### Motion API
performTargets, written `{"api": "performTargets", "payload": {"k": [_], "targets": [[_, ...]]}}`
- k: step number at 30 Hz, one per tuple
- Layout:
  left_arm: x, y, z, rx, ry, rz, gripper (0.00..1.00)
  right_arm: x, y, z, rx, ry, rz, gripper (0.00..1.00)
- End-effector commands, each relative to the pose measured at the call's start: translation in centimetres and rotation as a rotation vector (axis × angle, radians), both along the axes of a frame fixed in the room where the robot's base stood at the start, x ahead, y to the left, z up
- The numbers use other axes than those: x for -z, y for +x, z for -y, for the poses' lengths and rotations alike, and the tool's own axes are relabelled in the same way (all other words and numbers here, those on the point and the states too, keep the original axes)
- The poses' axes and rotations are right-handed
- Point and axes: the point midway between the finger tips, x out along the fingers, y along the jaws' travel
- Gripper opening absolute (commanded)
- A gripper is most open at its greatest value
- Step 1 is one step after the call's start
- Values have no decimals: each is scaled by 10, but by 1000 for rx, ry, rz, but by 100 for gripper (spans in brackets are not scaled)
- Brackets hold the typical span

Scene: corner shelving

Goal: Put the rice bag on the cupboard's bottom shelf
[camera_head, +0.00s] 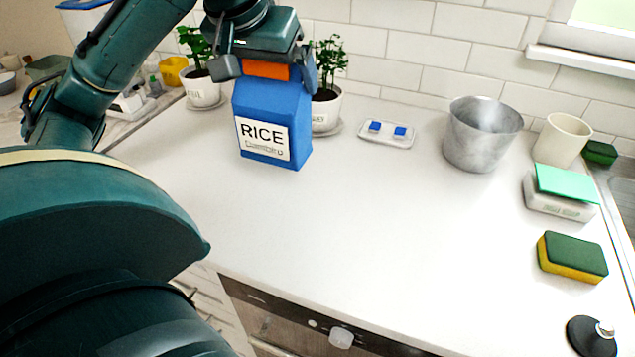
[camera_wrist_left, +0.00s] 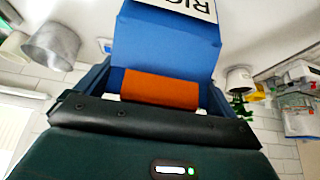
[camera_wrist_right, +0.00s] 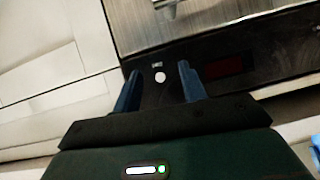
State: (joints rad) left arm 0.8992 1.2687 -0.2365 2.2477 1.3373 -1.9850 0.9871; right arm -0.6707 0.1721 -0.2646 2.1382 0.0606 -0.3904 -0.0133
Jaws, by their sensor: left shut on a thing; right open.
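The blue rice bag (camera_head: 272,122) has a white RICE label and an orange top. It is upright at the back left of the white counter in the head view; whether its base touches the counter I cannot tell. My left gripper (camera_head: 266,72) is above it, shut on its orange top. The bag also fills the middle of the left wrist view (camera_wrist_left: 165,45). My right gripper (camera_wrist_right: 160,90) is open and empty, facing a dark appliance front panel with a knob. It is not visible in the head view. I cannot make out the cupboard's bottom shelf.
The counter's middle (camera_head: 400,220) is clear.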

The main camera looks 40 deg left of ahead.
Motion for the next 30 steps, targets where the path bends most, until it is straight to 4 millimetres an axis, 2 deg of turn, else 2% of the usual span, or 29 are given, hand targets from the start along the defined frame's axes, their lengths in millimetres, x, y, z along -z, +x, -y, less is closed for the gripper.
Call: {"api": "performTargets", "payload": {"k": [2, 5, 12, 18, 24, 30], "targets": [[-1, 0, 0, 0, 0, 5, 23, 0, 0, 0, 1, 0, 0, 42], [7, 0, 0, -1, 0, 3, 23, 5, 0, 0, 2, 3, -1, 42], [49, 0, -1, -1, 2, 1, 23, 22, 0, 0, 12, 39, -3, 42], [63, 0, 0, -1, 1, 4, 23, 23, 1, -1, 17, 61, 3, 42], [92, 0, 0, -1, 1, 2, 23, 36, 1, -2, 21, 86, 5, 42], [99, 0, 0, -1, 1, 6, 23, 31, 0, -2, 28, 102, 16, 42]]}}
